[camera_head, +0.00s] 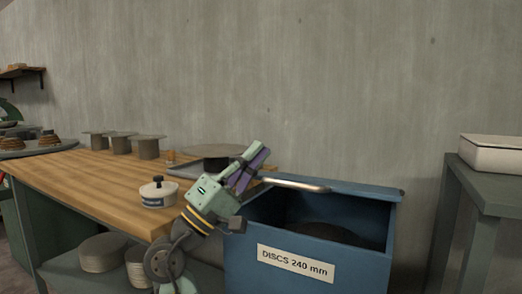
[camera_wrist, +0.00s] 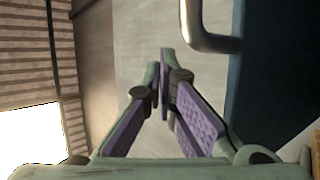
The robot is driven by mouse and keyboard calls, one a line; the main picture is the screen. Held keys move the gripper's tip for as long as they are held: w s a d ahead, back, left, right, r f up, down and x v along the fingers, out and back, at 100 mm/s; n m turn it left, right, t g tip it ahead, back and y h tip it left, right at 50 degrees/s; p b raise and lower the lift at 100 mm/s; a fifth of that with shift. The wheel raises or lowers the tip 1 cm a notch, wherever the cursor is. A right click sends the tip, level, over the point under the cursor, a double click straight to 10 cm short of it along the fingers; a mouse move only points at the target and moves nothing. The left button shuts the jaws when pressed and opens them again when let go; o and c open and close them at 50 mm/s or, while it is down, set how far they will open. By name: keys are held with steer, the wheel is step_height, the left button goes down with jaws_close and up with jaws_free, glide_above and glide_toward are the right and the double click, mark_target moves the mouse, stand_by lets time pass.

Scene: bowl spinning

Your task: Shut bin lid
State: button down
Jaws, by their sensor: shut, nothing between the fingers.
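The blue bin (camera_head: 295,255), labelled "DISCS 240 mm", stands to the right of the wooden bench, with dark contents visible inside. Its blue lid (camera_head: 360,190) is raised at the back, seen nearly edge-on, with a metal bar handle (camera_head: 292,184) along its left part. The handle (camera_wrist: 212,43) and the blue lid surface (camera_wrist: 275,70) also show at the right of the wrist view. My gripper (camera_head: 262,150) is above the bin's left side, pointing up and right. Its purple-padded fingers (camera_wrist: 160,75) are shut and empty, left of the handle and apart from it in the wrist view.
A green-grey table (camera_head: 490,185) with a white tray (camera_head: 492,153) stands at right. The wall is behind.

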step_height(320, 180, down, 10)
steer(key=s+a+b, duration=0.1)
steer(key=s+b, duration=0.1)
steer(key=b, duration=0.4)
steer(key=shift+a, duration=0.3)
